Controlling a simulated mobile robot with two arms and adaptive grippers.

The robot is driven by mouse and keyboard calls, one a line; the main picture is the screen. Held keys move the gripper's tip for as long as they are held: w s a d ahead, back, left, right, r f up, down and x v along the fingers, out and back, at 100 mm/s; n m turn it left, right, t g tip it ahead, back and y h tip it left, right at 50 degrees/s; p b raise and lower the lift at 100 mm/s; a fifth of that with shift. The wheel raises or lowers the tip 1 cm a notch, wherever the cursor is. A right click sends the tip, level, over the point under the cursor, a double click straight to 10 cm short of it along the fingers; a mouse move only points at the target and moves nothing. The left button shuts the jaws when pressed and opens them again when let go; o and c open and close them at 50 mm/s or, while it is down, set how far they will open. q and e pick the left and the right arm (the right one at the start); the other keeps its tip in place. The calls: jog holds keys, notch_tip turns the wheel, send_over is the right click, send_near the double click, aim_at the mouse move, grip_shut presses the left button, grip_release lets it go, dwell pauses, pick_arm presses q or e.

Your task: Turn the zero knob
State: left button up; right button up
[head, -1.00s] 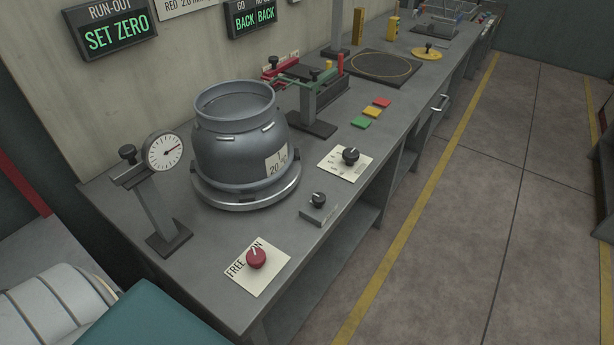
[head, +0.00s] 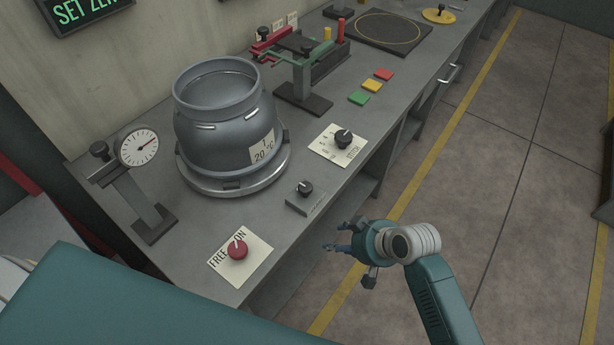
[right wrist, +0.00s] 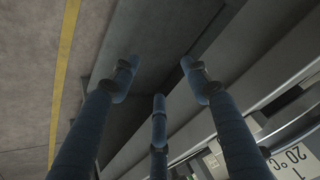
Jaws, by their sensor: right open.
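A small black knob (head: 305,187) stands on a grey block (head: 318,202) near the bench's front edge; the block's lettering is too small to read, so I cannot tell for sure that it is the zero knob. A dial gauge (head: 139,147) on a stand is left of a grey vessel (head: 225,120). My right gripper (head: 340,238) is in front of the bench edge, to the lower right of the black knob and apart from it. In the right wrist view its three fingers (right wrist: 159,85) are spread with nothing between them. My left gripper is out of view.
A red knob (head: 238,250) sits on a FREE/ON card, and another black knob (head: 343,138) on a white card (head: 325,153). Red, yellow and green squares (head: 372,86) lie farther back. The floor (head: 480,200) right of the bench is clear.

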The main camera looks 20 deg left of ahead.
jog(key=s+a+r+n+g+y+p, duration=0.1)
jog(key=s+a+r+n, duration=0.15)
jog(key=r, duration=0.45)
jog(key=s+a+r+n, duration=0.1)
jog(key=a+r+n, duration=0.15)
jog(key=r, duration=0.45)
jog(key=n+g+h, duration=0.2)
jog(key=n+h, duration=0.1)
jog(key=n, duration=0.3)
send_near(305, 187)
jog(key=p+x, duration=0.2)
jog(key=x, duration=0.6)
jog(key=shift+w+f, duration=0.1)
jog(key=shift+f, duration=0.2)
jog(key=shift+y, duration=0.3)
jog(key=c, duration=1.1)
